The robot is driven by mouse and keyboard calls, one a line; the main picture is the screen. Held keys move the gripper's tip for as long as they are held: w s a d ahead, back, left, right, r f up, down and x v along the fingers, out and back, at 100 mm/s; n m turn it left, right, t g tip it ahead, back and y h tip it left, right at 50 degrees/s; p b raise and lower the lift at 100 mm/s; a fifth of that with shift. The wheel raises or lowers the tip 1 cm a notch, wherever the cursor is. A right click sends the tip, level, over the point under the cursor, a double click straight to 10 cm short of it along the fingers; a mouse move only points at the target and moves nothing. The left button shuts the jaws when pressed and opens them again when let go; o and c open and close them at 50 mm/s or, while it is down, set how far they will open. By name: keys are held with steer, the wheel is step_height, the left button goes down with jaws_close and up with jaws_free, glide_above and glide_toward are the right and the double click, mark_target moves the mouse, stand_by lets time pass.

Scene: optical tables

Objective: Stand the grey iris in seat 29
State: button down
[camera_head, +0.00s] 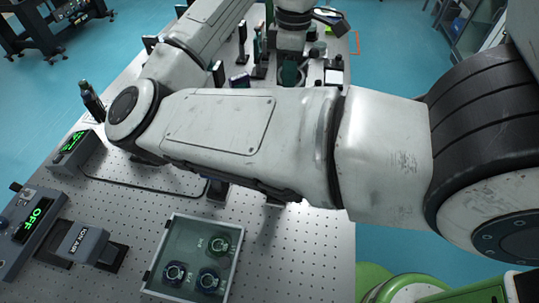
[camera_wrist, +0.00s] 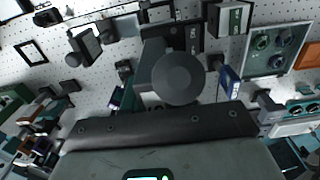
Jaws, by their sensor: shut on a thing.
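A plain grey disc (camera_wrist: 178,78), which looks like the grey iris, shows close up in the middle of the wrist view. My gripper (camera_wrist: 160,62) is shut on it, above the perforated table. The fingers are dark and partly hidden behind the disc, so the exact grip is unclear. In the head view my own arm covers the middle of the table, and the iris cannot be made out there. Seat 29 cannot be identified in either view; no seat number is readable.
The optical table (camera_head: 140,200) carries a glass-topped case (camera_head: 168,283) with several round optics, and a controller reading OFF (camera_head: 22,232). In the wrist view, a square frame (camera_wrist: 19,53), a black mount (camera_wrist: 87,44) and a blue-edged plate (camera_wrist: 231,86) stand around the disc.

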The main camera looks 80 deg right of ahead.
step_height(320, 180, down, 18)
stand_by(0.6)
steer(key=c, duration=0.9)
jaws_free()
step_height(320, 180, up, 12)
steer(key=shift+r, duration=0.1)
